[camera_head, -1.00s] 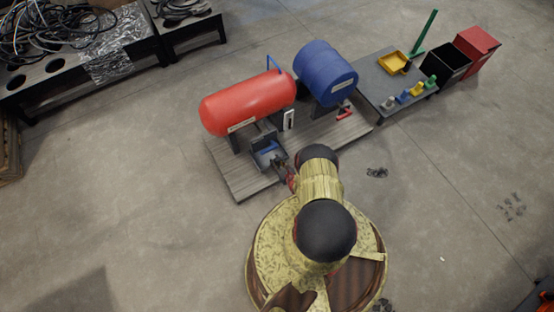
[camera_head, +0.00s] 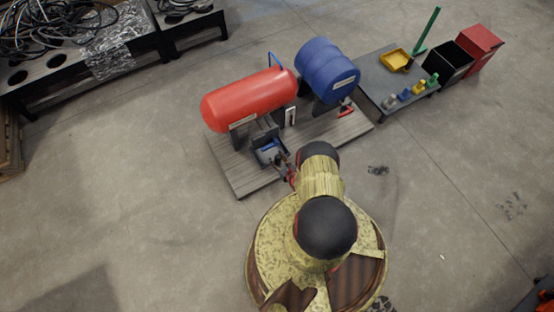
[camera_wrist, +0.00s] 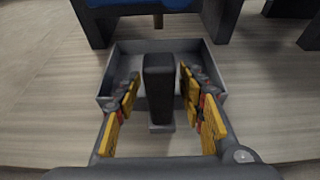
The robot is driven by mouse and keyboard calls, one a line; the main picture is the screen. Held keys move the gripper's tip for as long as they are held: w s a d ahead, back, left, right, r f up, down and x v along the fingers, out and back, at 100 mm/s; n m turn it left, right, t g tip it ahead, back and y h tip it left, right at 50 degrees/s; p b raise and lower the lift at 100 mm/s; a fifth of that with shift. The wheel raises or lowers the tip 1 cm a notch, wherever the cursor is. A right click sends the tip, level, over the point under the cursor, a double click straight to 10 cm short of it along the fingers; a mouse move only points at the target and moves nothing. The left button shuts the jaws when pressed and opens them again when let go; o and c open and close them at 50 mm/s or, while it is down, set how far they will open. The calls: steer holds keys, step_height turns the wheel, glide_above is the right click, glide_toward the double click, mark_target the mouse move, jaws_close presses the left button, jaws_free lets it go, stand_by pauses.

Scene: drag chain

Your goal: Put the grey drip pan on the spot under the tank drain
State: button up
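The grey drip pan (camera_head: 268,155) sits on the wooden platform (camera_head: 239,175), close in front of the red tank (camera_head: 248,98). In the wrist view the grey pan (camera_wrist: 104,88) is a shallow open tray. A dark upright block, seemingly its handle (camera_wrist: 158,85), rises between my gripper's yellow-padded fingers. My gripper (camera_wrist: 160,92) is open, with a visible gap on both sides of the block. In the head view my gripper (camera_head: 282,161) is small and partly hidden by my arm.
Dark support legs (camera_wrist: 92,25) stand beyond the pan on both sides. A blue drum (camera_head: 327,70) lies beside the red tank. A low table (camera_head: 375,84) holds a yellow tray (camera_head: 394,60) and several small items. Bare floor lies left of the platform.

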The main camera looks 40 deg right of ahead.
steer(key=p+v, duration=0.4)
steer(key=v, duration=0.8)
steer(key=w+a+r+n+y, duration=0.1)
steer(key=w+r+n+y, duration=0.6)
steer(key=w+r, duration=1.15)
steer(key=w+a+r+n+g+y, duration=0.1)
steer(key=a+r+n+g+y, duration=0.15)
steer(key=a+r+n, duration=0.75)
steer(key=w+a+r+g+y, duration=0.15)
steer(key=a+r+y, duration=0.25)
steer(key=r, duration=1.3)
steer(key=s+a+r+n+g+h, duration=0.1)
steer(key=s+a+r+n+g, duration=0.45)
steer(key=r, duration=0.75)
steer(key=s+a+r+n+g+h, duration=0.1)
steer(key=s+a+r+n+g, duration=0.1)
steer(key=s+a+r+n, duration=0.85)
steer(key=s+d+r+n+t+h, duration=0.1)
steer(key=s+r+n+t+h, duration=0.1)
steer(key=s+r+h, duration=0.2)
steer(key=s+d+r+n+t+h, duration=0.1)
steer(key=s+r+n+t+h, duration=0.1)
steer(key=s+r, duration=0.9)
step_height(320, 180, up, 6)
steer(key=shift+s+d+n+h, duration=0.25)
steer(key=shift+n+h, duration=0.55)
steer(key=shift+h, duration=0.45)
